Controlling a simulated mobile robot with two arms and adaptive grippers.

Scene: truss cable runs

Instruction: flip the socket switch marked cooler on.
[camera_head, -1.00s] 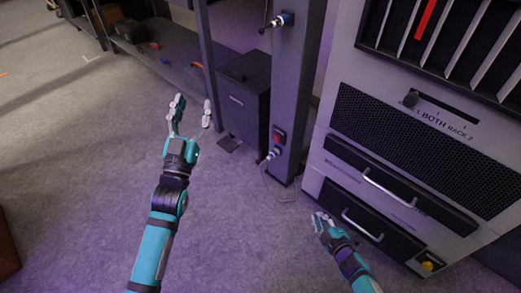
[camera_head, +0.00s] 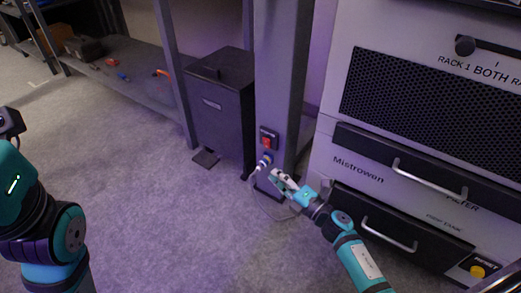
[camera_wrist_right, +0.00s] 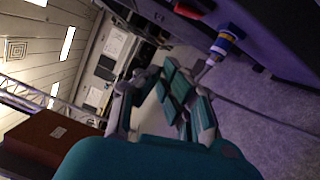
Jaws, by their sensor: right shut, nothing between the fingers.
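A socket unit with a red switch (camera_head: 267,141) sits low on the grey post (camera_head: 284,60). I cannot read any marking on it, nor tell its on or off position. A plug (camera_head: 265,161) with a cable is in the post just below the switch. My right gripper (camera_head: 279,178) is shut and empty, below and slightly right of the plug and switch, apart from the switch. The right wrist view shows my right gripper (camera_wrist_right: 178,90) close to a blue, white and yellow plug (camera_wrist_right: 226,38). My left arm is at the left edge; its fingers are out of view.
A cabinet (camera_head: 350,165) with drawers and handles stands right of the post. A dark bin (camera_head: 222,115) with a pedal stands to its left. A low shelf (camera_head: 110,80) holds small items. A loose cable loops at the post's foot. The floor at front left is clear.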

